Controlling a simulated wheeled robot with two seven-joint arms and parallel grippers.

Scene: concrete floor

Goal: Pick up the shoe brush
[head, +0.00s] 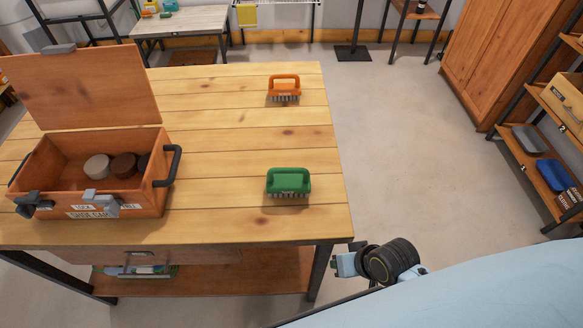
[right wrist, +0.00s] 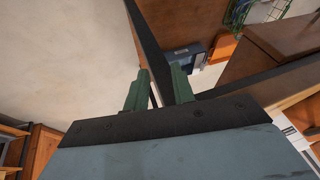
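A green-handled brush (head: 288,181) stands bristles down on the wooden table (head: 230,225), near its right front corner. An orange-handled brush (head: 284,86) stands bristles down farther back. I cannot tell which one is the shoe brush. My right gripper shows in the right wrist view (right wrist: 162,76) with its two green-grey fingers apart and nothing between them. In the head view, part of my right wrist is beside the table's right front corner, apart from both brushes. My left gripper is not in view.
An open wooden box (head: 88,205) with a raised lid, a dark handle and several round tins stands on the table's left. A lower shelf (head: 230,277) runs under the table. Wooden shelves (head: 545,175) and a cabinet (head: 500,60) stand right. Floor between is clear.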

